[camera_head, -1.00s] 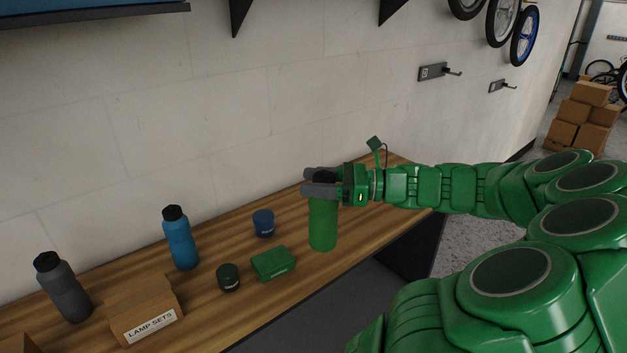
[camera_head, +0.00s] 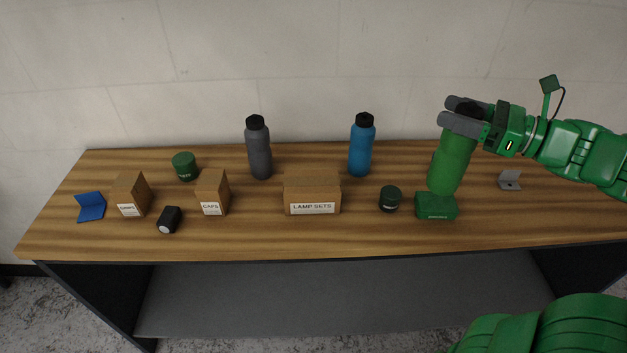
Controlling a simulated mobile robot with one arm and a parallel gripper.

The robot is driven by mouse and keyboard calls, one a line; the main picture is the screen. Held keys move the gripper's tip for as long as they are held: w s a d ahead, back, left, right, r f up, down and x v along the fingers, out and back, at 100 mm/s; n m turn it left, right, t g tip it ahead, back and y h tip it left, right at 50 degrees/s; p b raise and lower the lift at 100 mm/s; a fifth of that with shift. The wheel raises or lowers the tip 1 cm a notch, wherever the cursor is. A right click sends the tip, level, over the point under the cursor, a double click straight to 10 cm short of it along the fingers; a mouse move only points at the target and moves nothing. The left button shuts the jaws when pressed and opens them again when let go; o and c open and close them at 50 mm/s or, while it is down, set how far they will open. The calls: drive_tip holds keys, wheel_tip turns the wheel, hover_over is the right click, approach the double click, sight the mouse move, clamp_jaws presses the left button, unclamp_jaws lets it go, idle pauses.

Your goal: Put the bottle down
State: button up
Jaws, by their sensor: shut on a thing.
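My gripper (camera_head: 458,112) is at the right in the head view, with its grey fingers shut around the dark top of a green bottle (camera_head: 451,162). The bottle is upright, close behind or above a small green box (camera_head: 436,207) on the wooden table. Its lower end overlaps the box in the picture, so I cannot tell whether it touches the box or the table. A blue bottle (camera_head: 362,146) and a dark grey bottle (camera_head: 258,148) stand upright on the table to the left.
The wooden table (camera_head: 300,238) also holds a lamp sets box (camera_head: 312,188), a caps box (camera_head: 212,190), another carton (camera_head: 131,193), a dark round tin (camera_head: 389,199), a green tin (camera_head: 184,166), a blue stand (camera_head: 90,206) and a grey bracket (camera_head: 510,180). The front strip is mostly clear.

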drive_tip(key=s+a+r+n+g+y, duration=0.1)
drive_tip(key=a+r+n+g, duration=0.15)
drive_tip(key=a, duration=0.95)
drive_tip(key=s+a+r+n+g+y, duration=0.15)
drive_tip(key=a+g, duration=0.25)
drive_tip(key=a, duration=0.7)
drive_tip(key=w+a+f, duration=0.3)
drive_tip(key=w+f, duration=0.9)
drive_tip(key=w, duration=0.1)
drive_tip(key=shift+w+a+f, duration=0.15)
drive_tip(key=shift+w+a, duration=0.05)
drive_tip(key=shift+a, duration=0.15)
drive_tip(key=shift+f, duration=0.15)
drive_tip(key=o, duration=1.4)
drive_tip(key=shift+c, duration=0.2)
drive_tip(key=s+d, duration=0.2)
drive_tip(key=d, duration=0.9)
drive_tip(key=shift+s+d, duration=0.2)
drive_tip(key=shift+d, duration=0.2)
